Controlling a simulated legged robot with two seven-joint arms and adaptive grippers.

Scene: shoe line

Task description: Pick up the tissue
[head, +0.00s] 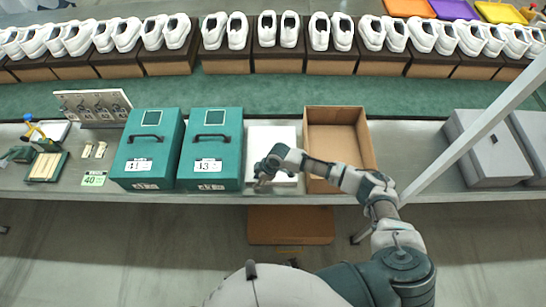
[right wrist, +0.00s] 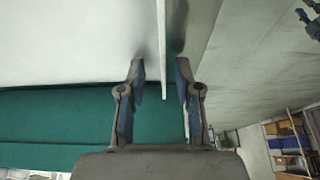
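The white tissue (head: 271,140) lies flat as a pale rectangular sheet or stack on the grey table, between a green box and an open brown box. My right gripper (head: 262,182) is at its front edge, low over the table's front. In the right wrist view, my right gripper (right wrist: 160,70) has its two fingers apart. A thin white edge (right wrist: 163,50), apparently the tissue's, runs between them, with visible gaps on both sides. My forearm hides part of the tissue's right side in the head view. My left gripper is not seen.
Two green lidded boxes (head: 210,150) stand left of the tissue. The empty brown box (head: 338,135) stands right of it. Grey cases (head: 488,150) are at far right, behind a slanted white post (head: 465,140). White shoes (head: 290,30) line the back.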

